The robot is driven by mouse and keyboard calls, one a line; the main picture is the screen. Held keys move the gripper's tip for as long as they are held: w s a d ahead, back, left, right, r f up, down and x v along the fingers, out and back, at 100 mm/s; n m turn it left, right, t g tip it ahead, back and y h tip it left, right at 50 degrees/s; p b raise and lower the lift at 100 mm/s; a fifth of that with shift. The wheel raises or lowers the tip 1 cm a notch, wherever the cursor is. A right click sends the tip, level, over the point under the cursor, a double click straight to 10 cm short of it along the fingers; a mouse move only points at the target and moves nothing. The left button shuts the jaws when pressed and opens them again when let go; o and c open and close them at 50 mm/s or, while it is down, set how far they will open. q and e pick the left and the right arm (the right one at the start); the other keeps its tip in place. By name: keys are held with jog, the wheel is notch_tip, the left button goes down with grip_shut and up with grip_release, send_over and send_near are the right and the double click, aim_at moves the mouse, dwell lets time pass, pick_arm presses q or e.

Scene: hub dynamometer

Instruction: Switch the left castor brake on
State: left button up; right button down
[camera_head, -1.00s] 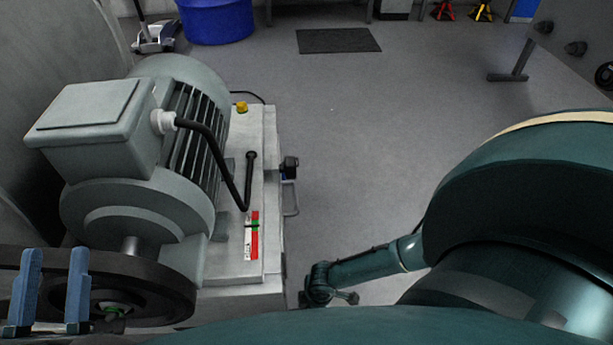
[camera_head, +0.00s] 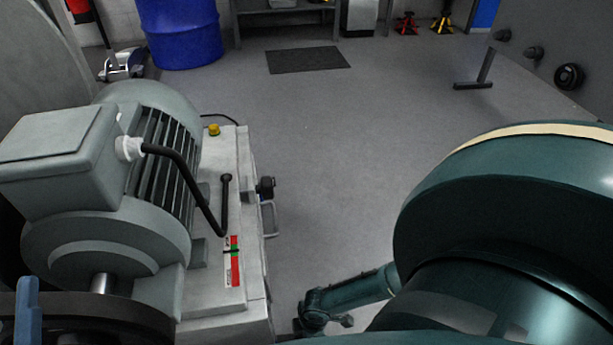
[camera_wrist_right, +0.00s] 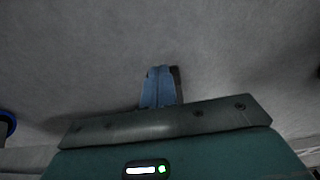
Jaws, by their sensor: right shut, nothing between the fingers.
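The dynamometer cart (camera_head: 222,312) stands at the left in the head view, with a large grey motor (camera_head: 75,200) on top. No castor or castor brake can be made out; the cart's lower part is hidden. My left gripper shows only as one blue finger (camera_head: 28,312) at the lower left edge; the other finger is outside the picture. My right gripper (camera_wrist_right: 158,88) is shut and empty over grey floor in the right wrist view. A dark round thing with a blue rim (camera_wrist_right: 7,124) is cut off at that view's left edge; I cannot tell what it is.
A black lever (camera_head: 225,205), a red-green scale (camera_head: 233,262) and a yellow knob (camera_head: 213,130) are on the cart's top. A black knob (camera_head: 265,187) sticks out from its right side. A blue drum (camera_head: 182,35) stands behind. Open floor (camera_head: 335,165) lies right of the cart.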

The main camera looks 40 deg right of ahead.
pick_arm(q)
jog(key=shift+r, duration=0.15)
pick_arm(e)
jog(key=shift+r, duration=0.1)
